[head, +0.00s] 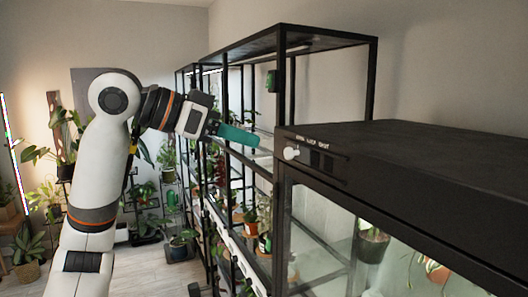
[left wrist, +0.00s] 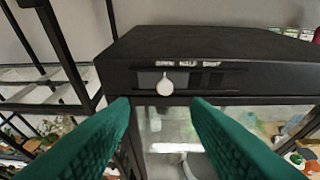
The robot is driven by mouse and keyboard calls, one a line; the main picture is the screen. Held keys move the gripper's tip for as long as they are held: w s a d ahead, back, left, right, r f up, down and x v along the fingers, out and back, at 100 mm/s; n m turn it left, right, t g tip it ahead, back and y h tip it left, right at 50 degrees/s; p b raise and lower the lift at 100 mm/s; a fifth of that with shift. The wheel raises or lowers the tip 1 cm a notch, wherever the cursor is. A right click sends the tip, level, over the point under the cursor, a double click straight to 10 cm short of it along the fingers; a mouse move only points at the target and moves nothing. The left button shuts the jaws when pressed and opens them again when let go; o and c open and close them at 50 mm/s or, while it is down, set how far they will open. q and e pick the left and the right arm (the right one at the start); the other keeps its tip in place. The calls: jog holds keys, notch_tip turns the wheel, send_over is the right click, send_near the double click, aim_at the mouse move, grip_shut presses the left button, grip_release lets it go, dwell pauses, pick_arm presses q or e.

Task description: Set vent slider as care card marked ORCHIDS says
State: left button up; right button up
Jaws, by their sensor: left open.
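The vent slider has a round white knob (head: 291,153) on the front top edge of a black glass-fronted cabinet (head: 400,150). In the left wrist view, white words read OPEN, HALF, SHUT above the slot, and the knob (left wrist: 165,84) sits under OPEN, at the slot's left part. My left gripper (head: 257,140) has green fingers and is close to the knob, to its left in the head view. In the left wrist view its fingers (left wrist: 162,106) are spread, empty and apart from the knob, which shows between and above their tips. I cannot make out a care card marked ORCHIDS.
A black open shelf frame (head: 282,80) with potted plants stands beside the cabinet, close behind my left gripper. Plants (head: 372,245) show behind the cabinet's glass. More potted plants (head: 65,145) stand at the far left. Some floor (head: 150,270) is free.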

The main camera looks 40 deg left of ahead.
pick_arm(q)
jog(key=v, duration=0.3)
jog(key=shift+s+a+r, duration=0.15)
jog(key=shift+s+r, duration=0.05)
jog(key=shift+s, duration=0.1)
dwell(0.4)
